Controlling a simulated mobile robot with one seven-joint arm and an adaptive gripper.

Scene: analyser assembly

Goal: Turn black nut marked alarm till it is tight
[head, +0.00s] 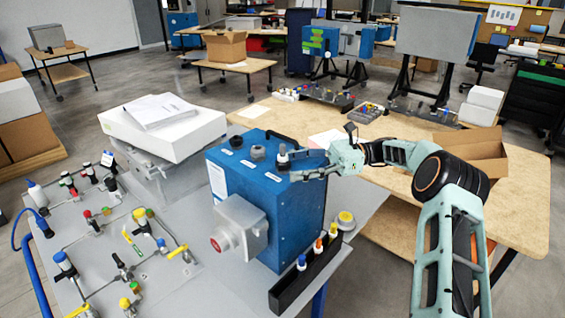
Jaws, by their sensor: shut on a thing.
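The blue analyser box (240,195) stands on the grey bench panel, with black fittings and small white labels on its top. My gripper (289,165) reaches in from the right at the box's top right edge. It is shut on a black nut (283,163), which stands upright with a pale piece above it. The fingers hide part of this nut. The label lettering is too small to read, so I cannot tell which nut is marked alarm.
A black carry handle (283,138) rises behind the nuts. A grey housing with a red centre (238,228) juts from the box's front. A black rack (300,280) with several coloured-capped items stands at the front right.

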